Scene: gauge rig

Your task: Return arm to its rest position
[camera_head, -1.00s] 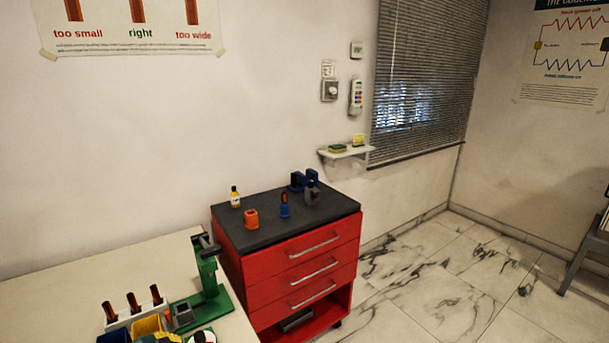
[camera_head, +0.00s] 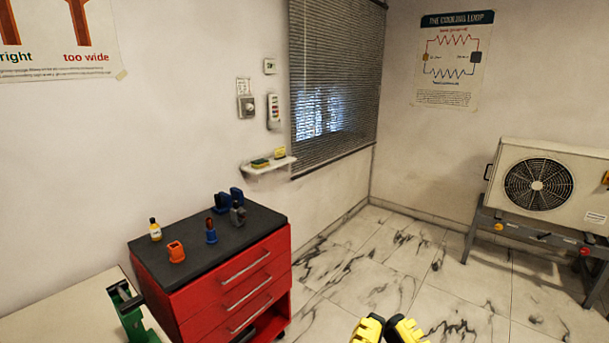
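My gripper (camera_head: 388,328) shows only in part at the bottom edge of the head view, as two yellow and black pieces close together. It is over the marble floor, to the right of the red drawer cabinet (camera_head: 232,289). The lower part is cut off by the frame, so I cannot tell how far it is open. I see nothing held in the part that shows. The rest of my arm is out of view.
The cabinet top holds an orange holder (camera_head: 176,252), a small bottle (camera_head: 155,230) and blue items (camera_head: 211,232). A worktable (camera_head: 62,316) with a green press (camera_head: 130,314) is at lower left. A fan unit (camera_head: 545,185) stands at right. The middle floor is clear.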

